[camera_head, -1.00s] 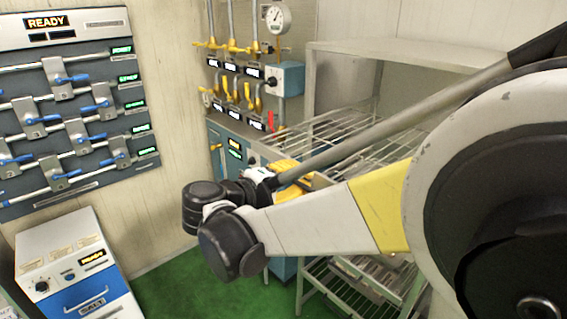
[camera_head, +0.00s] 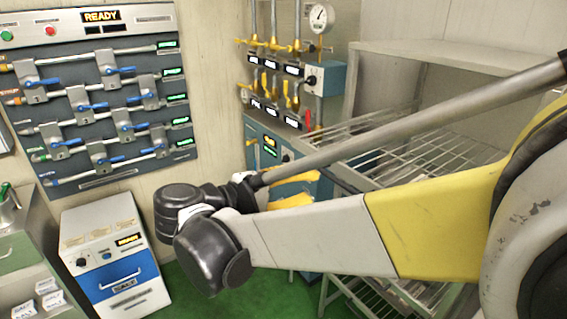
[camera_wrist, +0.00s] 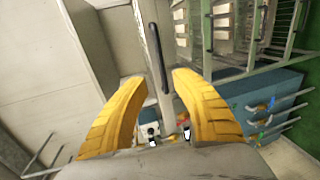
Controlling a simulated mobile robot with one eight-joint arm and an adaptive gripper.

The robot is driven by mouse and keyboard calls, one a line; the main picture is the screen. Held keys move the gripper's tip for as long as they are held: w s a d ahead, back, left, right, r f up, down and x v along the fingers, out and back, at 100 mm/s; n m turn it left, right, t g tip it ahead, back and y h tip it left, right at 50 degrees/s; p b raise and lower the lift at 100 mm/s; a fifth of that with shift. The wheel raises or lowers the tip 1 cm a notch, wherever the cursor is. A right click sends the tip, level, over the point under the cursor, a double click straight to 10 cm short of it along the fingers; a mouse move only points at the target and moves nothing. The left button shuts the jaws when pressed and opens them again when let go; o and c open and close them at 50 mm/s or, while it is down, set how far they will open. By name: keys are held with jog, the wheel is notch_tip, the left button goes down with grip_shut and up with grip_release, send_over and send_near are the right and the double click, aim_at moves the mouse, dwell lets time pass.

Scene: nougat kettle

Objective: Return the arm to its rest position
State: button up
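My gripper (camera_wrist: 159,78) shows in the wrist view as two curved yellow fingers. The fingertips are apart and nothing is held between them. In the head view my arm, white, yellow and black, reaches across from the right edge to the middle. Yellow parts that look like my gripper show partly behind the arm, in front of the blue cabinet and wire rack; most of that end is hidden.
A wire rack (camera_head: 430,150) stands close behind my arm. A blue cabinet (camera_head: 262,158) with yellow-handled valves and a gauge (camera_head: 321,17) is at the back. A lever panel (camera_head: 98,95) reads READY. A white and blue unit (camera_head: 113,255) stands lower left. Green floor is partly clear.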

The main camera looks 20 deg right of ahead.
jog(key=shift+s+a+r, duration=0.15)
jog(key=shift+s+a, duration=0.15)
jog(key=shift+a, duration=0.35)
jog(key=s+d+f+g+y, duration=0.1)
jog(key=s+d+f+y, duration=0.45)
jog(key=d+f, duration=0.2)
jog(key=s+a+f+m+t+y, duration=0.2)
jog(key=s+a+f+m+y, duration=0.2)
jog(key=y, duration=0.5)
jog(key=shift+s+a+f+t, duration=0.4)
jog(key=shift+s+a+f, duration=0.15)
jog(key=shift+s+f, duration=0.35)
jog(key=shift+s, duration=0.1)
